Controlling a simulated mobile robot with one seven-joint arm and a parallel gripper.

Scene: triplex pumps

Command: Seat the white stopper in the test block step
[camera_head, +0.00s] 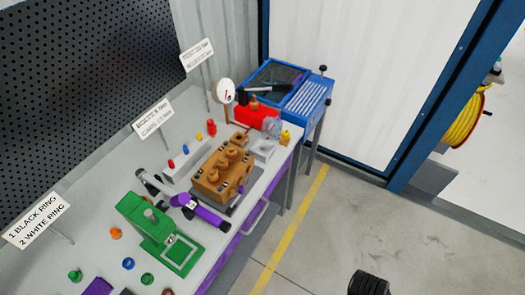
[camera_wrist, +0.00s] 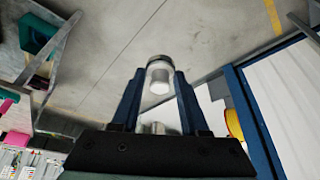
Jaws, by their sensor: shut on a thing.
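In the wrist view, my gripper (camera_wrist: 159,76) has its two dark blue fingers shut on the white stopper (camera_wrist: 160,84). The stopper is a short cylinder with a white end and a greyish band, held between the fingertips. It is clear of any surface, with floor behind it. In the head view, a small light grey block (camera_head: 263,150) with a dark opening stands near the bench's far right end; it may be the test block. The dark part at the head view's bottom edge may be mine, and the stopper does not show there.
The bench holds a brown pump body (camera_head: 222,172), a green press (camera_head: 160,235), a purple-and-white tool (camera_head: 205,212) and several small coloured parts. A gauge (camera_head: 225,92) and a blue cart (camera_head: 300,90) stand beyond. The floor (camera_head: 320,240) right of the bench is open.

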